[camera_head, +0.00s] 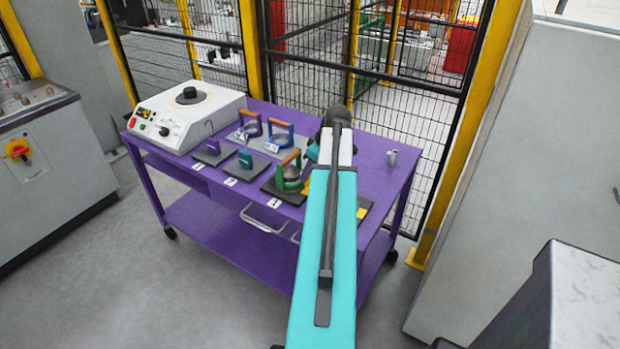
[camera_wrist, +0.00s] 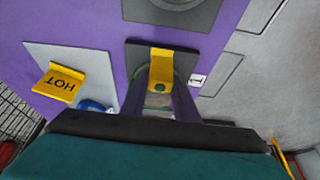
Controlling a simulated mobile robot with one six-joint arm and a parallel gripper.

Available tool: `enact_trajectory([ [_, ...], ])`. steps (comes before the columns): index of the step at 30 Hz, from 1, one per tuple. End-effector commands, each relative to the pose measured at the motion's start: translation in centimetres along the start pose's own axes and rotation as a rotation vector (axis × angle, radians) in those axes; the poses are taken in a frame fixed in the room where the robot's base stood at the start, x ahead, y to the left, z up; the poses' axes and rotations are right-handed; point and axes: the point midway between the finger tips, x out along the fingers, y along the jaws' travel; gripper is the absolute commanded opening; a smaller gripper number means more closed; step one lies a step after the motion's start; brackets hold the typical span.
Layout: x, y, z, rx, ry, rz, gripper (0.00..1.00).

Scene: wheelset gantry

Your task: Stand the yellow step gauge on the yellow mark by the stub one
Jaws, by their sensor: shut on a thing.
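The yellow step gauge (camera_wrist: 160,68) is an angled yellow piece with a dark round spot, in the middle of the wrist view. My gripper (camera_wrist: 160,102) is shut on it, and its fingers show at the gauge's lower end. Behind it is the dark plate (camera_wrist: 134,58) beside the label "1" (camera_wrist: 198,80). In the head view, stub one's plate (camera_head: 270,185) carries a green-framed piece (camera_head: 290,172) with a brown handle. A yellow patch (camera_head: 311,181) shows between it and my arm. My arm hides the gripper there. I cannot tell whether the gauge touches the plate.
The purple table (camera_head: 225,215) also holds a white machine (camera_head: 185,115), two orange-handled frames (camera_head: 265,133), other dark plates and a small grey cup (camera_head: 392,157). A fence stands behind.

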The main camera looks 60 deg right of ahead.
Motion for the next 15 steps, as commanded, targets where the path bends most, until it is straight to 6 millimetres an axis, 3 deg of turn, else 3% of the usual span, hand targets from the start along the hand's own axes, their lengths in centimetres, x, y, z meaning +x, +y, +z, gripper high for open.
enact_trajectory([
  [15,2.9,0.0,1.2,0.000,0.000,0.000,0.03],
])
